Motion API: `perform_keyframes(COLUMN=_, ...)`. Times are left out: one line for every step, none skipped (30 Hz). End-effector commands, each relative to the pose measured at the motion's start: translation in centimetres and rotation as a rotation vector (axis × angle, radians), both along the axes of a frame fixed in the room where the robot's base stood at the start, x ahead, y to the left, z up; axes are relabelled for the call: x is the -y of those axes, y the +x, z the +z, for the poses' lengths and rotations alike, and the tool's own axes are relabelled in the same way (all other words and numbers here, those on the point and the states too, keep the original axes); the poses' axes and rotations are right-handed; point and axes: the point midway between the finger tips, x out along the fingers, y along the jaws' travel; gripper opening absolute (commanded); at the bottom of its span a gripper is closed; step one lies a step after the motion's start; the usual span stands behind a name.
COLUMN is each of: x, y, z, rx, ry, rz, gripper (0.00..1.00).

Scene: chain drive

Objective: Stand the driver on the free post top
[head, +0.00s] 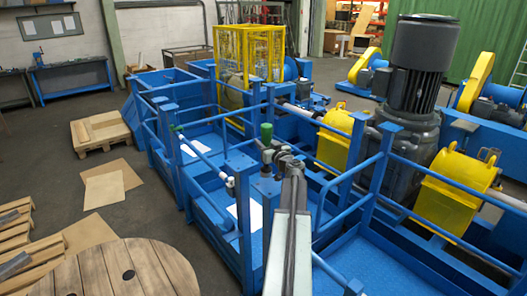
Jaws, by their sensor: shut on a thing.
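My arm reaches up from the bottom middle of the head view. My gripper (268,156) is at its far end, small and dark, and is shut on a green-handled thing, which I take to be the driver (267,133). Its green part stands roughly upright above the jaws; its lower part is hidden or too small to make out. I cannot tell which is the free post top.
Blue railings (330,185) surround the gripper. A white pipe (200,150) with a green end runs along the left railing. A large grey motor (415,80) and yellow guards (455,185) stand right. A yellow cage (248,55) is behind. Open floor lies left, with pallets (100,130).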

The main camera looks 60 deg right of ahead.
Motion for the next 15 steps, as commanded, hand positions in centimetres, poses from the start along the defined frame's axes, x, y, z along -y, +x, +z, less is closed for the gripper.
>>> perform_keyframes(x=0.0, y=-0.1, z=-0.2, rx=0.001, ry=0.000, rz=-0.001, gripper=0.00)
perform_keyframes(x=0.0, y=-0.1, z=-0.5, rx=0.001, ry=0.000, rz=-0.002, gripper=0.00)
perform_keyframes(x=0.2, y=-0.3, z=-1.0, rx=0.001, ry=0.000, rz=-0.004, gripper=0.00)
perform_keyframes(x=0.3, y=-0.4, z=-1.4, rx=0.001, ry=0.000, rz=-0.006, gripper=0.00)
perform_keyframes(x=0.4, y=-0.6, z=-1.9, rx=0.001, ry=0.000, rz=-0.008, gripper=0.00)
perform_keyframes(x=0.5, y=-0.8, z=-2.6, rx=0.001, ry=0.000, rz=-0.011, gripper=0.00)
perform_keyframes(x=0.6, y=-0.9, z=-3.1, rx=0.001, ry=0.000, rz=-0.014, gripper=0.00)
perform_keyframes(x=0.7, y=-1.1, z=-3.5, rx=0.001, ry=0.000, rz=-0.015, gripper=0.00)
perform_keyframes(x=0.8, y=-1.2, z=-3.8, rx=0.001, ry=0.000, rz=-0.017, gripper=0.00)
perform_keyframes(x=0.9, y=-1.2, z=-3.9, rx=0.001, ry=0.000, rz=-0.018, gripper=0.00)
perform_keyframes(x=0.9, y=-1.3, z=-3.8, rx=0.001, ry=0.000, rz=-0.019, gripper=0.00)
perform_keyframes(x=0.9, y=-1.3, z=-3.6, rx=0.001, ry=0.000, rz=-0.019, gripper=0.00)
perform_keyframes(x=0.9, y=-1.3, z=-3.5, rx=0.001, ry=0.000, rz=-0.019, gripper=0.00)
perform_keyframes(x=0.9, y=-1.3, z=-3.5, rx=0.001, ry=0.000, rz=-0.019, gripper=0.00)
perform_keyframes(x=0.9, y=-1.3, z=-3.5, rx=0.001, ry=0.000, rz=-0.019, gripper=0.00)
